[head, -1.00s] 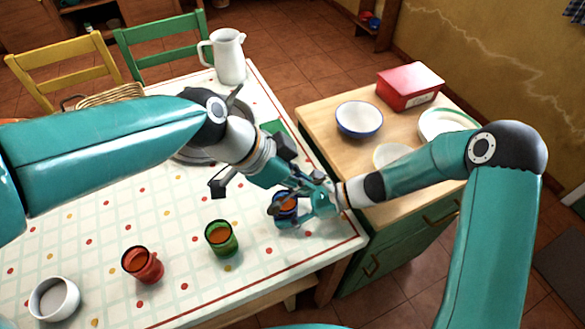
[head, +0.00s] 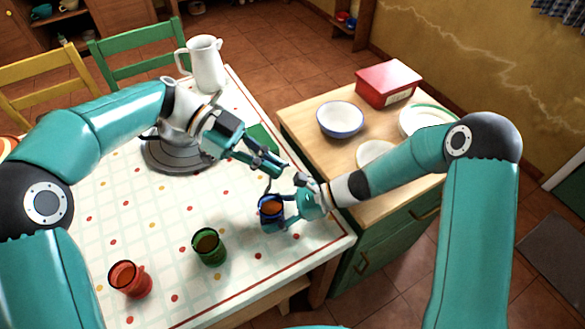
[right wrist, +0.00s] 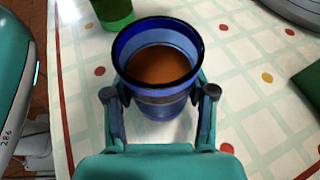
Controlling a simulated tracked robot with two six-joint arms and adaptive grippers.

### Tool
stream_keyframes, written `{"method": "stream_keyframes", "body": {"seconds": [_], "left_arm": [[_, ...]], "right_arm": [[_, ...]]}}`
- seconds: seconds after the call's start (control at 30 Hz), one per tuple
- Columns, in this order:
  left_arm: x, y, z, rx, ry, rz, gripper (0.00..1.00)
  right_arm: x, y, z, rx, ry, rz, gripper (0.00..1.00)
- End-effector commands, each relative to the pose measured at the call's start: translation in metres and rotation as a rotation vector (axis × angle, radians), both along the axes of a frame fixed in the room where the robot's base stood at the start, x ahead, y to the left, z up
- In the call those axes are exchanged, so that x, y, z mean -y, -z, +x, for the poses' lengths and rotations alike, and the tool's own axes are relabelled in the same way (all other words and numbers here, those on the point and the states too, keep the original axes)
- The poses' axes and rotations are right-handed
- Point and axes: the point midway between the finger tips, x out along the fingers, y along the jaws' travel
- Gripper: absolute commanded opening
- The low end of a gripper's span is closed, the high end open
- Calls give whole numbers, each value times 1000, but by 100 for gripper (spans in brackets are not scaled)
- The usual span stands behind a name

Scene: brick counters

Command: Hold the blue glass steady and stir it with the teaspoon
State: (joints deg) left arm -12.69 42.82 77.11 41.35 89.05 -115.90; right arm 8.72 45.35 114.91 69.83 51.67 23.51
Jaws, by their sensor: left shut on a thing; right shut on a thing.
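The blue glass (head: 271,213) stands upright near the table's right edge, with brown liquid inside. It fills the middle of the right wrist view (right wrist: 158,98), where no spoon shows in it. My right gripper (head: 288,206) is shut on the glass from the right, one finger on each side. My left gripper (head: 272,168) is just above and behind the glass, tilted down to the right. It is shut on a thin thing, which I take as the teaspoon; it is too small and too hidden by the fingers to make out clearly.
A green cup (head: 209,247) and a red cup (head: 130,279) stand left of the glass. A grey round dish (head: 160,160) and a white jug (head: 205,64) are farther back. A wooden-topped counter (head: 300,113) with a bowl (head: 341,119) and a red box (head: 388,84) is to the right.

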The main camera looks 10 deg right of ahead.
Motion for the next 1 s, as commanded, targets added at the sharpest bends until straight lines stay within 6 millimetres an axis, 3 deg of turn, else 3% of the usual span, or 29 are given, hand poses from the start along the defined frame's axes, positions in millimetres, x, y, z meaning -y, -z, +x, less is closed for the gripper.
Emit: {"method": "stream_keyframes", "body": {"seconds": [0.23, 1.0], "left_arm": [[-6, 6, 4, -39, -19, -63, 0], [15, 50, -10, -39, -17, -58, 0]], "right_arm": [[0, 0, 0, 0, 0, -1, 16], [0, 1, 0, -1, 0, -1, 16]]}}
